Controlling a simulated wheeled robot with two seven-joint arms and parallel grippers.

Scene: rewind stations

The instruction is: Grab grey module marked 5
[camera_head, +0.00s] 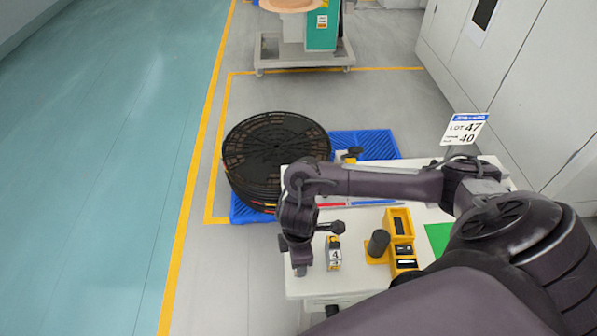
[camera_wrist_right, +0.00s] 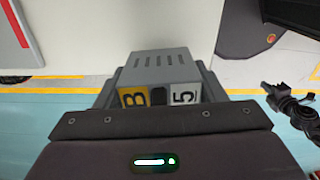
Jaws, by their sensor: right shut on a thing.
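The grey module marked 5 (camera_wrist_right: 165,68) fills the middle of the right wrist view. It has slots on top, a yellow label with a B and a white label with a 5. My right gripper (camera_head: 300,262) is shut on it at the left edge of the white table. In the head view the arm and gripper hide most of the module. A small yellow and dark block marked 4 (camera_head: 334,256) stands on the table just right of the gripper. My left gripper is not in view.
The white table (camera_head: 309,287) also bears a yellow holder (camera_head: 403,265), a black cylinder (camera_head: 377,243) and a green patch (camera_head: 437,238). Behind it, black reels (camera_head: 275,150) lie stacked on a blue pallet (camera_head: 365,142). The floor at left is free.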

